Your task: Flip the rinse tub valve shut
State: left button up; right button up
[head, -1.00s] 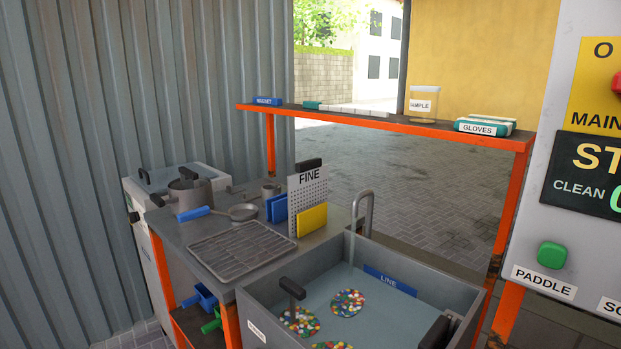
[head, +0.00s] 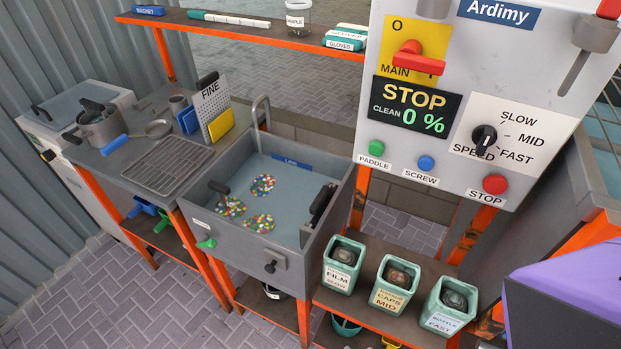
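The rinse tub (head: 335,200) is a grey open basin with water and several patches of coloured flakes. A small green lever (head: 206,243) sits low on the left of its front wall, and a black knob (head: 270,266) sticks out to the right of it. I cannot tell for sure which of the two is the valve, or its exact setting. A grey bent tap (head: 262,108) rises behind the tub. A dark handle stands in the water, and another black handle is on the right wall. Neither of my grippers is in view.
A bench with a wire rack (head: 168,165) adjoins the tub's left side. A control panel (head: 440,140) reading STOP stands to the right. Labelled bins (head: 391,285) sit on a low shelf right of the tub. Paved floor (head: 190,315) in front of the bench and tub is clear.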

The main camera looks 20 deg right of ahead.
aim_at(208, 242)
jog(key=i+j, duration=0.25)
jog(key=j, duration=0.15)
jog(key=i+j, duration=0.25)
jog(key=j, duration=0.15)
jog(key=i+j, duration=0.25)
jog(key=j, duration=0.15)
jog(key=i+j, duration=0.25)
jog(key=j, duration=0.15)
jog(key=i+j, duration=0.55)
jog(key=j, duration=0.2)
jog(key=i+j+z, duration=0.1)
jog(key=i+j, duration=0.15)
jog(key=j, duration=0.15)
jog(key=z, duration=0.5)
jog(key=j+z, duration=0.1)
jog(key=z, duration=0.85)
jog(key=j+z, duration=0.1)
jog(key=z, duration=1.35)
